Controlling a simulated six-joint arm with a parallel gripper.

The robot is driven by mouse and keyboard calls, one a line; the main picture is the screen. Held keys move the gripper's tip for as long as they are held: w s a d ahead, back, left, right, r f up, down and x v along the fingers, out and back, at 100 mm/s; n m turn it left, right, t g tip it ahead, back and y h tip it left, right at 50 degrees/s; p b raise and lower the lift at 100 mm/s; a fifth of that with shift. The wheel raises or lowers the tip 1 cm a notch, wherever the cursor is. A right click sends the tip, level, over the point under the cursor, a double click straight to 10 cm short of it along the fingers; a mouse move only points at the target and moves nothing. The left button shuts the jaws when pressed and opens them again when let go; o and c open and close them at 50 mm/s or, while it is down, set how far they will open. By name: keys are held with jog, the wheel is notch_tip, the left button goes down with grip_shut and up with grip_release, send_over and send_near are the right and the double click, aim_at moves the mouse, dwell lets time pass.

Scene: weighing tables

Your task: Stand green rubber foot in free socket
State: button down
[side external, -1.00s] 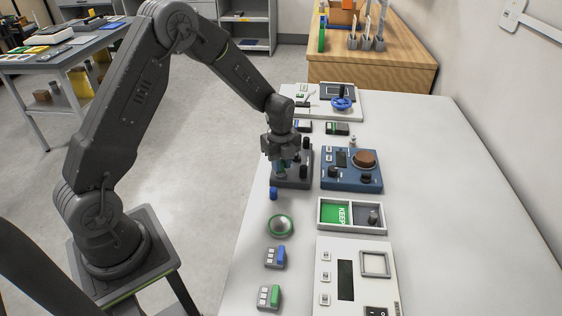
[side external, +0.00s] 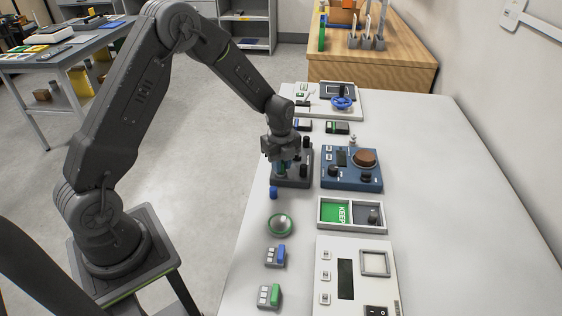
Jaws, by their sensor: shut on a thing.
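My gripper (side external: 282,167) points down over the left part of a dark grey socket block (side external: 293,184). It is shut on a small piece with a green tint, which I take to be the green rubber foot (side external: 281,173). The foot is mostly hidden by the fingers, and I cannot tell whether its lower end touches the block or is in a socket. Black upright pieces (side external: 304,171) stand on the right side of the block. The free socket is not visible behind the gripper and the held piece.
A blue foot (side external: 273,193) stands on the table just in front of the block. A blue device (side external: 351,180) with a brown knob is close on the right. A divided KEEP tray (side external: 351,229), a green-rimmed dish (side external: 280,224) and a white scale (side external: 336,262) lie nearer. The table's right side is clear.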

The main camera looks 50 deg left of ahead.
jog(key=shift+f, duration=0.2)
jog(key=c, duration=0.9)
grip_release()
